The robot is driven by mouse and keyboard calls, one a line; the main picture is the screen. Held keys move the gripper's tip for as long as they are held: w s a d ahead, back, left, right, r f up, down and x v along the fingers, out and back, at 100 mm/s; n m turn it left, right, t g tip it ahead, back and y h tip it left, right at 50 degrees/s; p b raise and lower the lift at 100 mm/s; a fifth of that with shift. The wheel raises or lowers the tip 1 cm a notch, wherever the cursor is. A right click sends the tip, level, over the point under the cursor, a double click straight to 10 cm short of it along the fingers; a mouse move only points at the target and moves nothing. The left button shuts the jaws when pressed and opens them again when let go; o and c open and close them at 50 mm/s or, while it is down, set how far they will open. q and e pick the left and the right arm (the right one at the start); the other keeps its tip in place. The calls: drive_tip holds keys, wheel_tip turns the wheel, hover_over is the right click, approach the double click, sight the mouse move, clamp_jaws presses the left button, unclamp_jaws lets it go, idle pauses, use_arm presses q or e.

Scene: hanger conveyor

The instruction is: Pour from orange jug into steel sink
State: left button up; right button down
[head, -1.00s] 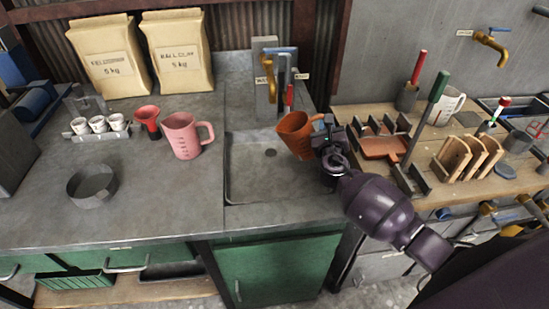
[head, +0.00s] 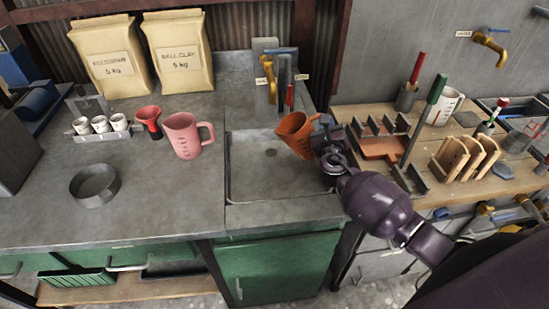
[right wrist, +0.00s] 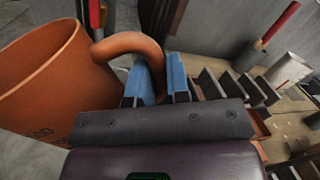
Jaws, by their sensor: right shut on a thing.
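The orange jug (head: 295,134) is held over the right part of the steel sink (head: 252,186). It is tilted, with its mouth leaning toward the upper left. No stream of liquid shows at its mouth. My right gripper (head: 325,140) is shut on the jug's handle, at the jug's right side. In the right wrist view the blue fingers (right wrist: 162,80) are at the handle of the orange jug (right wrist: 50,85). The inside bottom of the jug is hidden. My left gripper is not in view.
A pink jug (head: 183,136) and a red funnel-like cup (head: 149,121) stand left of the sink. A brass tap (head: 267,70) rises behind it. A wooden bench (head: 375,170) with racks and tools is at the right. The sink's left half is clear.

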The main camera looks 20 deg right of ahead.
drive_tip(key=shift+r+n, duration=0.25)
drive_tip(key=shift+n, duration=0.05)
drive_tip(key=shift+r+p, duration=0.1)
drive_tip(key=shift+p, duration=0.3)
drive_tip(key=shift+a+r+n+p, duration=0.1)
drive_tip(key=shift+r+n+p, duration=0.05)
drive_tip(key=shift+n+p, duration=0.2)
drive_tip(key=shift+r+n, duration=0.1)
drive_tip(key=shift+n, duration=0.15)
idle(0.4)
drive_tip(key=shift+w+a+r+n+t+y+p, duration=0.1)
drive_tip(key=shift+a+r+n+t+y+p, duration=0.15)
drive_tip(key=shift+n+p, duration=0.35)
drive_tip(key=shift+a+r+n+p, duration=0.1)
drive_tip(key=shift+n+p, duration=0.2)
drive_tip(key=shift+n, duration=0.1)
